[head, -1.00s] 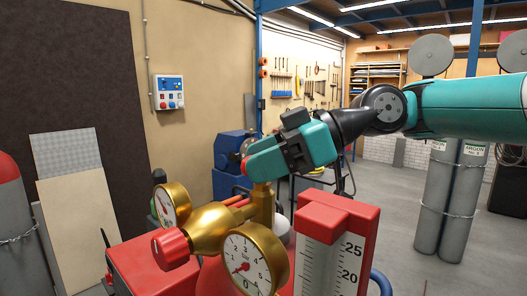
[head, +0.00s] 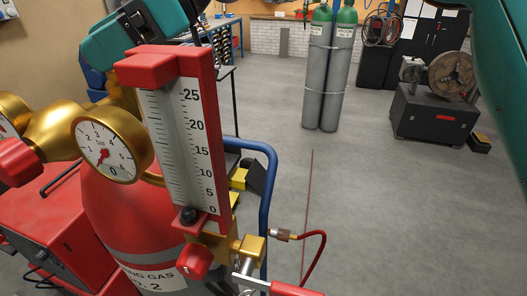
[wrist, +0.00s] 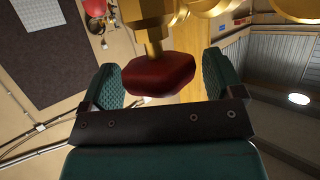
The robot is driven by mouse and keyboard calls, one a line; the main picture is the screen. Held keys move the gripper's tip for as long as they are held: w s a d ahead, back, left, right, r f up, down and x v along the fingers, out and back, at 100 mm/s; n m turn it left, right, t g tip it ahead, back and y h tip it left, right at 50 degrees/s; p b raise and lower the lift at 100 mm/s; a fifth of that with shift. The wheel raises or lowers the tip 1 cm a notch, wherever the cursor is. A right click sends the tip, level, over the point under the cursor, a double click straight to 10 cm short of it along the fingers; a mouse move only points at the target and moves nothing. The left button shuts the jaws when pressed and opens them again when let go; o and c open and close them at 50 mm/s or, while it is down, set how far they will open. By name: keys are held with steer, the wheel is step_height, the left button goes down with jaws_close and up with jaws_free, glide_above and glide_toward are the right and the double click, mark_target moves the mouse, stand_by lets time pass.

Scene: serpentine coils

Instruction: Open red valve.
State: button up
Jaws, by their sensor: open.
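In the wrist view a dark red valve knob (wrist: 158,76) sits on a brass stem (wrist: 153,45). My gripper (wrist: 163,78) is open, with one green finger on each side of the knob. A gap shows on both sides, wider on the right. In the head view my gripper (head: 140,32) is at the top left, partly cut off by the frame and partly behind the red-capped flowmeter (head: 205,130). The knob between the fingers is hidden there. Other red knobs show at the left edge on the brass regulator (head: 18,163) and below the flowmeter (head: 194,262).
A red gas cylinder (head: 120,215) stands under the regulator. A brass pressure gauge (head: 110,150) and a blue trolley tube (head: 268,190) are close by. A red hose (head: 318,255) hangs at the lower right. Grey cylinders (head: 328,85) stand further back.

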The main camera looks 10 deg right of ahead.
steer(key=shift+s+f+m+t+y+b, duration=0.1)
steer(key=shift+f+m+t+y+b, duration=0.3)
steer(key=shift+b, duration=0.65)
steer(key=m+t+b, duration=0.2)
steer(key=b, duration=0.1)
steer(key=shift+s, duration=0.1)
steer(key=m+t, duration=0.1)
steer(key=m+t+b, duration=0.2)
steer(key=shift+r+t, duration=0.25)
steer(key=shift+t, duration=0.15)
steer(key=m+t, duration=0.2)
steer(key=t, duration=0.1)
steer(key=shift+r+m, duration=0.15)
steer(key=shift+m, duration=0.15)
steer(key=shift+d+m+t+h+b, duration=0.3)
steer(key=shift+t+b, duration=0.1)
steer(key=shift+b, duration=0.2)
steer(key=b+v, duration=0.5)
steer(key=v, duration=1.1)
steer(key=d+f+m+g+h+b, duration=0.1)
steer(key=d+f+m+h, duration=0.1)
steer(key=f, duration=1.1)
steer(key=s+d+f+m+g+h+b, duration=0.1)
steer(key=d+f, duration=0.5)
steer(key=f, duration=0.7)
steer(key=m+h, duration=0.1)
steer(key=h, duration=0.1)
steer(key=shift+d+f+m+g+h+b, duration=0.25)
steer(key=shift+f+m+g+h+b, duration=0.05)
steer(key=shift+h+b, duration=0.1)
